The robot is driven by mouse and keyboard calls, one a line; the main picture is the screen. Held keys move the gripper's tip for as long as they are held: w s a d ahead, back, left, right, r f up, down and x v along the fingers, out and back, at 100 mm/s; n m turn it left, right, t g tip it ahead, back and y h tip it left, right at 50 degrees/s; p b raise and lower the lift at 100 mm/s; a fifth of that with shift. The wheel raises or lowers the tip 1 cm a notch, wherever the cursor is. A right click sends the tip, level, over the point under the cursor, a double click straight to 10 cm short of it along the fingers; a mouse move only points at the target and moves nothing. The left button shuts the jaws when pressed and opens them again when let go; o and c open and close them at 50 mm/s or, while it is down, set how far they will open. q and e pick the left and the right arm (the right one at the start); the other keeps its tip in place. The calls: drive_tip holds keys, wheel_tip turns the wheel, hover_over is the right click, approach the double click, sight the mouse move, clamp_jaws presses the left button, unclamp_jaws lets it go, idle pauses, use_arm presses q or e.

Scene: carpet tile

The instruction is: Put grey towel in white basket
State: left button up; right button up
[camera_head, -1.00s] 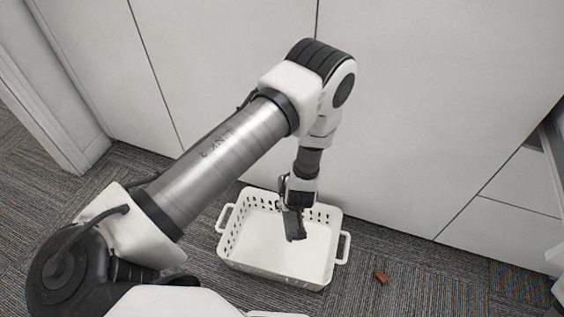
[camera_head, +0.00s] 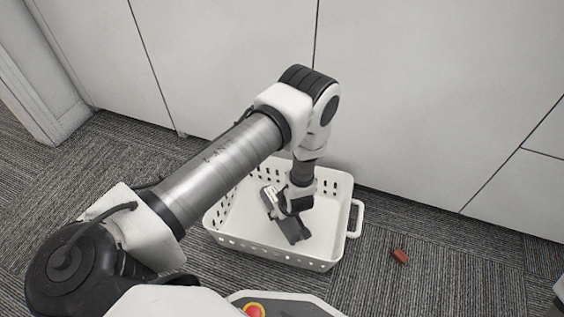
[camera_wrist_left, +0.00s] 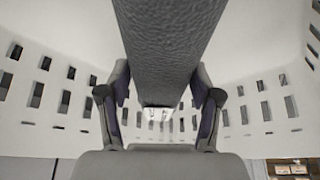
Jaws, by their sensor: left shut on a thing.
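The grey towel (camera_head: 288,228) is a long, narrow, dark grey bundle inside the white basket (camera_head: 285,258). My left gripper (camera_head: 295,206) points down into the basket and is shut on the towel. In the left wrist view the textured towel (camera_wrist_left: 170,45) runs between the two fingers (camera_wrist_left: 160,112) and fills the upper middle. The basket's perforated white walls (camera_wrist_left: 50,80) surround it there. Whether the towel touches the basket floor is hard to tell.
The basket stands on striped grey carpet (camera_head: 440,285), close to pale cabinet fronts (camera_head: 420,100) behind it. A small reddish-brown block (camera_head: 400,256) lies on the carpet to the right of the basket. The carpet around that block is clear.

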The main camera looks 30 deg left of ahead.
use_arm(q)
wheel_tip(320, 180, down, 3)
drive_tip(key=shift+r+b, duration=0.1)
drive_tip(key=shift+b, duration=0.5)
drive_tip(key=shift+r, duration=0.2)
drive_tip(key=shift+f, duration=0.15)
use_arm(e)
drive_tip(key=shift+w+f, duration=0.15)
drive_tip(key=shift+f, duration=0.75)
use_arm(q)
drive_tip(key=o, duration=1.3)
drive_tip(key=p+v, duration=0.7)
drive_tip(key=v, duration=0.5)
drive_tip(key=shift+a, duration=0.15)
drive_tip(key=s+r+m+g+h, duration=0.1)
drive_tip(key=s+r+m+h, duration=0.1)
drive_tip(key=s+m, duration=0.4)
drive_tip(key=s+r+m+g+h, duration=0.1)
drive_tip(key=s+m, duration=0.5)
drive_tip(key=s, duration=0.7)
wheel_tip(320, 180, up, 2)
drive_tip(key=shift+s+r+h, duration=0.15)
drive_tip(key=shift+s+h, duration=0.05)
drive_tip(key=shift+h, duration=0.5)
use_arm(e)
wheel_tip(320, 180, up, 7)
drive_tip(key=shift+s, duration=0.3)
